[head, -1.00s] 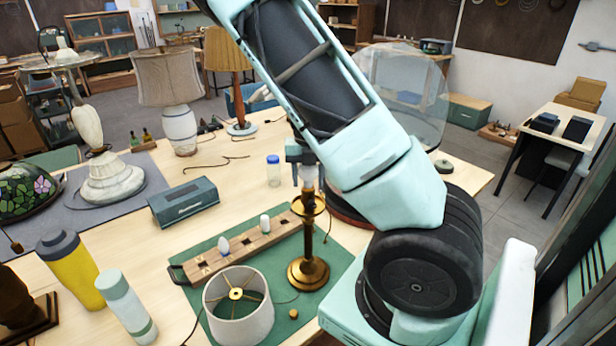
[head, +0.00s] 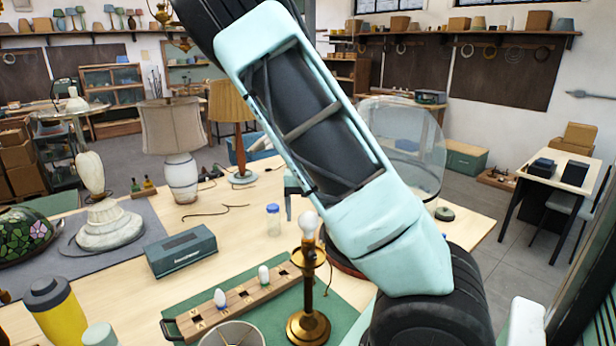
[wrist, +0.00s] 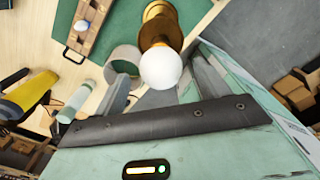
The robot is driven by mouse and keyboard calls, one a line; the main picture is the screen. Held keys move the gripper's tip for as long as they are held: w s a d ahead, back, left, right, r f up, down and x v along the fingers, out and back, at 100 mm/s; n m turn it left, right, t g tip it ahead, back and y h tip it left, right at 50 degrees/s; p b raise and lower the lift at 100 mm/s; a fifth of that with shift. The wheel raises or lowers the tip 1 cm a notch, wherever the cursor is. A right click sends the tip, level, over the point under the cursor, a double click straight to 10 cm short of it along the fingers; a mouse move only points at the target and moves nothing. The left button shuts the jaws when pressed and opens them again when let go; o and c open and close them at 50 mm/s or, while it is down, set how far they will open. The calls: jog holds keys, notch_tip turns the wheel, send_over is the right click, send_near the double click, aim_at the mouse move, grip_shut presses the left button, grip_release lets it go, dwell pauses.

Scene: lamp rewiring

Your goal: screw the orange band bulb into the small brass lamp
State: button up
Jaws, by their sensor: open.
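The small brass lamp (head: 308,328) stands upright on the green mat (head: 262,322). A white round bulb (head: 308,222) sits upright in its top. In the wrist view the bulb (wrist: 161,67) hides much of the lamp (wrist: 160,22) below it. An orange-brown tone shows at the bulb's base, but I cannot tell a band from brass. My gripper (wrist: 164,76) is open, its fingers apart on either side of the bulb in the picture, with no contact visible. In the head view I cannot make out the gripper clearly.
A wooden rack (head: 240,300) left of the lamp holds two bulbs (head: 220,298) (head: 263,275). A grey case (head: 181,252), a jar (head: 273,220) and a yellow cup (head: 56,312) stand around. Bare tabletop shows behind the rack.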

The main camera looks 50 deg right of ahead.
notch_tip(320, 180, up, 12)
jog(key=b, duration=0.1)
jog(key=shift+r, duration=0.2)
